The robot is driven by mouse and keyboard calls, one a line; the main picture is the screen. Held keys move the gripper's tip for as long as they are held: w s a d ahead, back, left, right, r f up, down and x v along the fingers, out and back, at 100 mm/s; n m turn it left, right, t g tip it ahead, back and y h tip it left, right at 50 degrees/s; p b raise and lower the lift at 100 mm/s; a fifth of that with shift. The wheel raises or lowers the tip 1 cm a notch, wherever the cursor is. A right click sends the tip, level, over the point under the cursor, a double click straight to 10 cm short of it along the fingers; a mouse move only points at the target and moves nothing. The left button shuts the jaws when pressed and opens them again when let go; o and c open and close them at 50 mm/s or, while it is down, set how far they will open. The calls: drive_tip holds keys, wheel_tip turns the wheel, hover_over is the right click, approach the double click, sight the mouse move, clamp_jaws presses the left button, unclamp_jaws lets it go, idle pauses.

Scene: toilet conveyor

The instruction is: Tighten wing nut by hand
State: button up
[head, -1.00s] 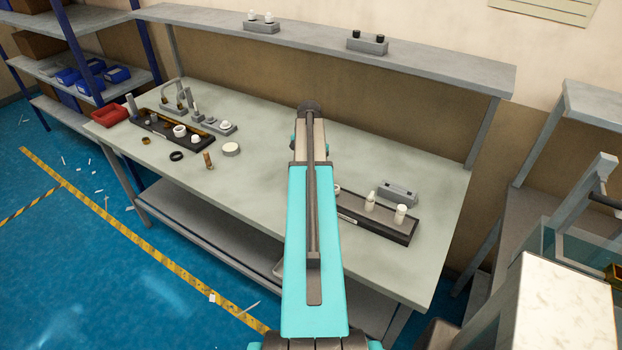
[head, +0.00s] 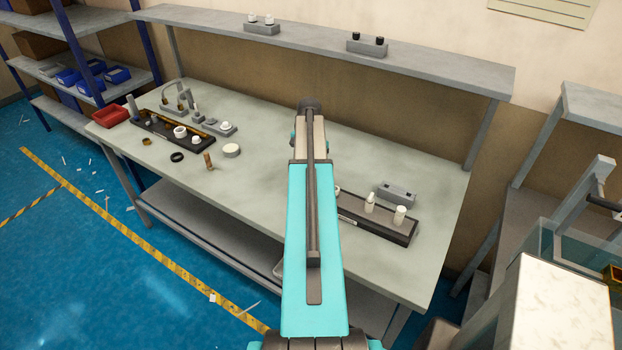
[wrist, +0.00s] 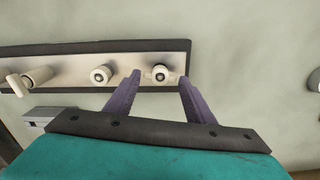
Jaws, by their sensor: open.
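In the wrist view my gripper (wrist: 160,78) is open, its two purple fingers apart. A small white round fitting (wrist: 160,73) lies between the fingertips, on a pale strip (wrist: 60,65) with a dark edge. I cannot tell whether the fingers touch it or whether it is the wing nut. A second round fitting (wrist: 101,75) stands just left of the fingers. A cylindrical piece (wrist: 36,77) is farther left. In the head view my arm hides the gripper.
A workbench (head: 270,200) holds a dark tray of parts (head: 152,124) at left and another dark tray (head: 375,226) with white bottles at right. A red bin (head: 110,116) sits at the left end. A raised shelf (head: 320,58) runs along the back.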

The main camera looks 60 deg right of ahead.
drive_tip(key=shift+r+p, duration=0.4)
drive_tip(key=shift+r, duration=0.55)
drive_tip(key=o, duration=0.6)
drive_tip(key=shift+c, duration=0.2)
drive_tip(key=c, duration=0.5)
drive_tip(key=shift+o, duration=0.2)
drive_tip(key=n, duration=0.4)
drive_tip(key=shift+n, duration=0.3)
drive_tip(key=shift+n, duration=0.3)
